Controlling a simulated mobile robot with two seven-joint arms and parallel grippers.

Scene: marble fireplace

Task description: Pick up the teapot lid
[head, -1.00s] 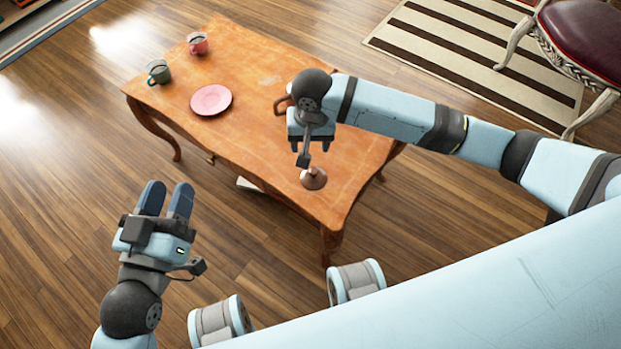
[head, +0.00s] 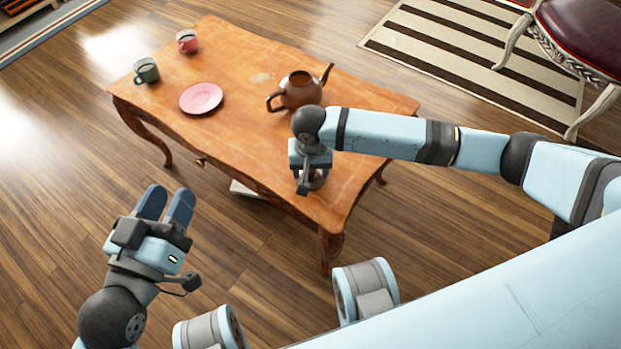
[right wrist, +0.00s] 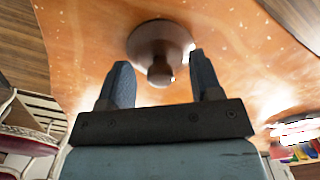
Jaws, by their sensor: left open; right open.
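The brown teapot lid (right wrist: 160,45) lies on the wooden table with its knob up. In the right wrist view it sits just beyond and between the fingertips of my right gripper (right wrist: 156,75), which is open and empty. In the head view my right gripper (head: 310,178) is low over the table's near edge and hides most of the lid. The brown teapot (head: 300,91) stands without its lid behind my right wrist, spout to the right. My left gripper (head: 165,203) is open and empty over the floor, left of the table.
The wooden table (head: 235,130) also holds a pink plate (head: 201,97), a green mug (head: 146,71) and a pink mug (head: 187,41) toward the left. A striped rug (head: 470,60) and a red-seated chair (head: 585,35) are at the right. The table's middle is clear.

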